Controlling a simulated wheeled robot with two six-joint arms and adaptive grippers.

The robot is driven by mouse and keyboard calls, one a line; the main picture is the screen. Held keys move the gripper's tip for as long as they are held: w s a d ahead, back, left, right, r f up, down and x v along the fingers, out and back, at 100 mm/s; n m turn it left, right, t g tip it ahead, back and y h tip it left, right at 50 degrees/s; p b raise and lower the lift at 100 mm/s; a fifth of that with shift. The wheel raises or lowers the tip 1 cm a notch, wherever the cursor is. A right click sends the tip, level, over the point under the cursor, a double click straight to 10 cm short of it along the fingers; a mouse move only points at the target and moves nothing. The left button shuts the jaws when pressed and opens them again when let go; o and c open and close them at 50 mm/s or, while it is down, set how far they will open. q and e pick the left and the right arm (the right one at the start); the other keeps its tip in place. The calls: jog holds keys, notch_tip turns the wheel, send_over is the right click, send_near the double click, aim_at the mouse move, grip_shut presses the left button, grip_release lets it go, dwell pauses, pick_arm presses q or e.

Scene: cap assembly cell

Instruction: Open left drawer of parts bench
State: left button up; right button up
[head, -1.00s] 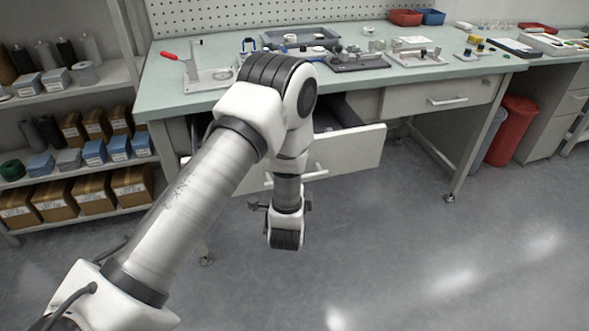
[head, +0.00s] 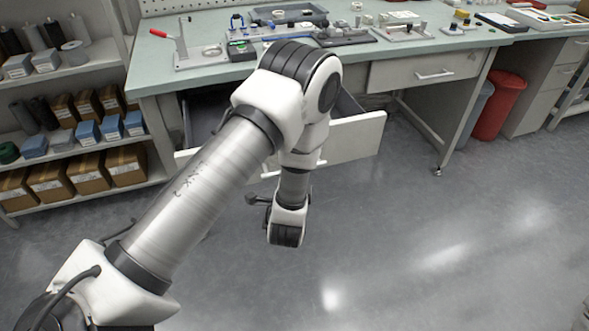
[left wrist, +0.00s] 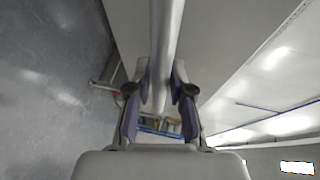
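The parts bench (head: 160,80) has a pale green top. Its left drawer (head: 355,137) stands well out, with its dark inside showing on both sides of my left arm. My left gripper (left wrist: 161,82) has its fingers on both sides of the drawer's bar handle (left wrist: 166,30) and looks shut on it. In the head view, my left arm covers the middle of the drawer and most of the handle, and hides the fingers. My right gripper is in neither view.
The bench's right drawer (head: 425,72) is shut. Fixtures and a red-handled tool (head: 158,33) lie on the bench top. A shelf with boxes (head: 88,170) stands close at left, and a red bin (head: 498,105) at right. The grey floor (head: 400,250) in front is clear.

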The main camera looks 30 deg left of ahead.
pick_arm(q)
jog(key=shift+o, duration=0.4)
jog(key=v, duration=0.7)
jog(key=shift+s, duration=0.25)
